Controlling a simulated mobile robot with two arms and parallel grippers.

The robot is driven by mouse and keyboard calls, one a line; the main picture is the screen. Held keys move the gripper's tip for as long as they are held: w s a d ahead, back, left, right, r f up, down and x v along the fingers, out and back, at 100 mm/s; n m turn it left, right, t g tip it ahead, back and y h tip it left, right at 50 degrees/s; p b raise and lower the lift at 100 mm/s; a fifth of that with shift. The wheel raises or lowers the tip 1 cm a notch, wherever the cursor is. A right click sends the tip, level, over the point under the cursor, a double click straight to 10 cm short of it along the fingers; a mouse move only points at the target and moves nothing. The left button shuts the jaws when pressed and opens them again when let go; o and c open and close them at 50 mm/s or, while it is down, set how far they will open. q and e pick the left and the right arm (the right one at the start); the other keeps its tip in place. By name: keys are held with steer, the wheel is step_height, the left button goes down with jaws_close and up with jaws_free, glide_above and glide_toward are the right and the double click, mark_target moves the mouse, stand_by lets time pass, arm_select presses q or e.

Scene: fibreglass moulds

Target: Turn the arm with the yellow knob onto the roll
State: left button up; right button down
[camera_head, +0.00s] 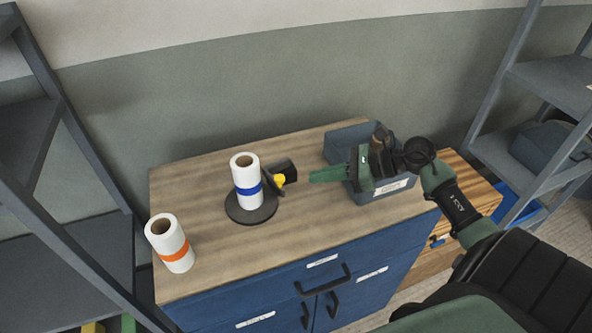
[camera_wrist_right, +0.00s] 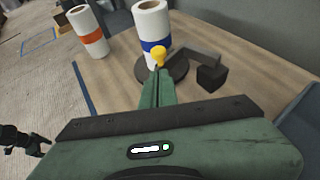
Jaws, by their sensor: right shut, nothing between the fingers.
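The roll with the blue band (camera_head: 247,182) stands upright on a round black base (camera_head: 252,212) on the cabinet top. The arm with the yellow knob (camera_head: 279,180) is beside the roll on its right; its dark block (camera_head: 286,169) sits behind the knob. In the right wrist view the yellow knob (camera_wrist_right: 159,57) shows just beyond the fingertips, and the arm (camera_wrist_right: 190,58) runs from near the knob to the block. My right gripper (camera_head: 312,177) is shut and empty, pointing left at the knob with a small gap in the head view.
A second white roll with an orange band (camera_head: 172,245) stands near the cabinet's left front. A grey bin (camera_head: 388,189) sits at the right, beneath my right wrist. Metal shelves (camera_head: 75,170) flank the cabinet. The front middle of the wooden top (camera_head: 243,250) is clear.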

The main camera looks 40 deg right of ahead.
mark_target(277, 180)
arm_select(q)
steer(key=r+p, duration=0.1)
steer(key=w+a+r, duration=0.1)
steer(key=w+r+p, duration=0.1)
steer(key=shift+a+r+p, duration=0.2)
steer(key=shift+a+p, duration=0.15)
arm_select(e)
steer(key=r+x, duration=0.1)
steer(key=x, duration=0.5)
steer(key=shift+w+a, duration=0.15)
steer(key=shift+a, duration=0.05)
steer(key=b, duration=0.1)
steer(key=a+b, duration=0.1)
steer(key=b, duration=0.1)
steer(key=shift+w+a+f, duration=0.35)
steer(key=shift+w, duration=0.05)
steer(key=shift+w+a+r+b, duration=0.25)
steer(key=shift+a+b, duration=0.2)
steer(key=shift+b, duration=0.3)
arm_select(q)
steer(key=f, duration=0.4)
steer(key=shift+s+d+f, duration=0.2)
steer(key=shift+s+d, duration=0.1)
arm_select(e)
steer(key=shift+r, duration=0.15)
